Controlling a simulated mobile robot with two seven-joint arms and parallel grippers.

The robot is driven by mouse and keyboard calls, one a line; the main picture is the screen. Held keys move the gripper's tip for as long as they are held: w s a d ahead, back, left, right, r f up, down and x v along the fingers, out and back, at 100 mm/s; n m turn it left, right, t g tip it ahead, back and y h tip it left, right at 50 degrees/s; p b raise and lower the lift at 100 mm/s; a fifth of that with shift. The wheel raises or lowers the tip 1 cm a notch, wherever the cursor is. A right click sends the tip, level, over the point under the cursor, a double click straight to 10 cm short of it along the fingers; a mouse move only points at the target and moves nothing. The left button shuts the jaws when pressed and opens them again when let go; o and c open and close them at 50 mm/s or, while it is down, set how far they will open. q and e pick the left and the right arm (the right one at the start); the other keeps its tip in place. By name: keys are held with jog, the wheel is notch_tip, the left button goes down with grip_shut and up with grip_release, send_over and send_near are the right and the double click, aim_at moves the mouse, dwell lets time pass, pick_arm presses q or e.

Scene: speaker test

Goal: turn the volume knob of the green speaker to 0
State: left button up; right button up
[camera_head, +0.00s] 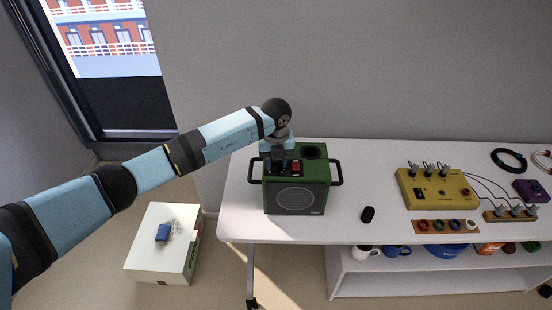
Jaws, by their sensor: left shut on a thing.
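The green speaker (315,197) stands upright on the white table, with a round grille on its front and a black handle on each side. My left gripper (279,168) points down onto the left part of the speaker's top and is shut on the volume knob there. The gripper hides the knob, so its setting cannot be read. A red part (296,167) shows on the top just right of the gripper. A dark round part (311,151) lies at the top's back right. My right gripper is not in view.
A small black object (368,214) lies right of the speaker on the white table (350,160). A yellow box (438,190) with cables stands further right, behind an orange strip with rings (445,227). A white box (160,245) stands on the floor at left.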

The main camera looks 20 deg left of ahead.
aim_at(276, 163)
pick_arm(q)
jog(key=n+p, duration=0.2)
jog(key=n, duration=0.4)
jog(key=shift+r, duration=0.15)
jog(key=n+p, duration=0.1)
jog(key=n, duration=0.2)
jog(key=shift+n, duration=0.4)
jog(key=shift+n+p, duration=0.7)
jog(key=shift+n, duration=0.8)
jog(key=o, duration=0.9)
jog(key=shift+o, duration=0.2)
notch_tip(276, 163, up, 14)
jog(key=b, duration=0.1)
jog(key=shift+f+b, duration=0.2)
jog(key=shift+b, duration=0.15)
jog(key=shift+s, duration=0.1)
